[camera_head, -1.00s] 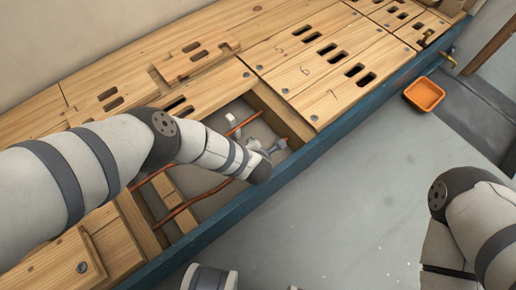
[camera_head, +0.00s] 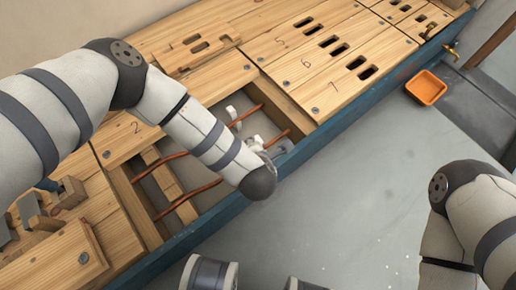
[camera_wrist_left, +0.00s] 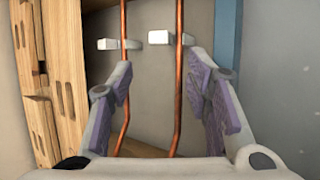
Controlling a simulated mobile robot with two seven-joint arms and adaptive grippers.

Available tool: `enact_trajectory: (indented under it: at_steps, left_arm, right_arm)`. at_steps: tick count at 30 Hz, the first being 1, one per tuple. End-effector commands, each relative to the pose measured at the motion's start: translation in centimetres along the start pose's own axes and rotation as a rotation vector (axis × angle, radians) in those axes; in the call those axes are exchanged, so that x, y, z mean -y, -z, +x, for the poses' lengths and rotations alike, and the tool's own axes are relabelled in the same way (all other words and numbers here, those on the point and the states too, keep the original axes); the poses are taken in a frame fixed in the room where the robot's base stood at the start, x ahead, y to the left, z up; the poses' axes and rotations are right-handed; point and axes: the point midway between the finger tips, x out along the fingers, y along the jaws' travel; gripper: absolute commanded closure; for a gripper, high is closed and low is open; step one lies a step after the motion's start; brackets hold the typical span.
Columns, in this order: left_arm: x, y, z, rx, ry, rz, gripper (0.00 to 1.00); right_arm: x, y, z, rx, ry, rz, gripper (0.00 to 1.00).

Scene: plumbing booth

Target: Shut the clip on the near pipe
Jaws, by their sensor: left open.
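Two copper pipes run through an open bay in the wooden deck. The near pipe (camera_head: 205,188) also shows in the left wrist view (camera_wrist_left: 178,90), on the blue-edge side; the far pipe (camera_wrist_left: 124,75) is left of it. A pale clip (camera_wrist_left: 160,37) sits at the near pipe, with a larger block on the pipe's left; whether it is latched I cannot tell. Another pale clip (camera_wrist_left: 107,44) is at the far pipe. My left gripper (camera_wrist_left: 160,88) is open and empty, its purple-padded fingers either side of the near pipe, short of the clips. In the head view my wrist partly hides it.
A blue rail (camera_head: 205,232) edges the bay on the near side. Slotted, numbered wooden panels (camera_head: 330,55) lie beyond it. An orange tray (camera_head: 426,87) is on the right. Wooden blocks (camera_head: 45,205) lie at the left. Grey floor in front is open.

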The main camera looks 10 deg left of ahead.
Motion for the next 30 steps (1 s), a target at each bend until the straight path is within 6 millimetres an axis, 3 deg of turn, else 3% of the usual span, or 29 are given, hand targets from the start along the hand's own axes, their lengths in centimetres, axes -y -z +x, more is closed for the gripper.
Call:
enact_trajectory:
  at_steps: [5, 6, 8, 11, 14, 18, 21, 25, 30]
  left_arm:
    - [0.0, 0.0, 0.0, 0.0, -0.001, -0.001, 0.55]
    - [-0.1, 0.0, 0.0, -0.002, -0.001, -0.003, 0.62]
    - [-0.6, 0.1, 0.5, -0.031, -0.006, -0.048, 0.62]
    - [-3.4, 0.6, 2.7, -0.201, -0.026, -0.337, 0.62]
    - [-5.7, 0.5, 4.2, -0.421, -0.011, -0.803, 0.62]
    - [-7.2, -2.3, 4.4, -0.633, 0.06, -1.364, 0.62]
    - [-7.8, -4.1, 4.2, -0.706, 0.104, -1.573, 0.62]
    - [-7.0, -4.0, 5.3, -0.731, 0.118, -1.625, 0.62]
    - [-4.4, -2.4, 9.0, -0.734, 0.116, -1.618, 0.62]
  right_arm:
    - [0.0, 0.0, 0.0, 0.0, 0.0, 0.0, 0.6]
    - [0.0, 0.0, 0.0, 0.0, 0.0, 0.0, 0.6]
    - [0.0, 0.0, 0.1, 0.001, 0.0, 0.0, 0.6]
    - [0.0, 0.1, 0.4, 0.008, -0.001, -0.001, 0.6]
    - [0.0, 0.2, 0.7, 0.017, -0.001, -0.002, 0.6]
    - [-0.1, 0.2, 1.1, 0.026, -0.002, -0.003, 0.6]
    - [-0.1, 0.2, 1.2, 0.028, -0.002, -0.003, 0.6]
    - [-0.1, 0.4, 1.8, 0.042, -0.003, -0.005, 0.6]
    - [-0.2, 0.9, 3.5, 0.084, -0.005, -0.01, 0.6]
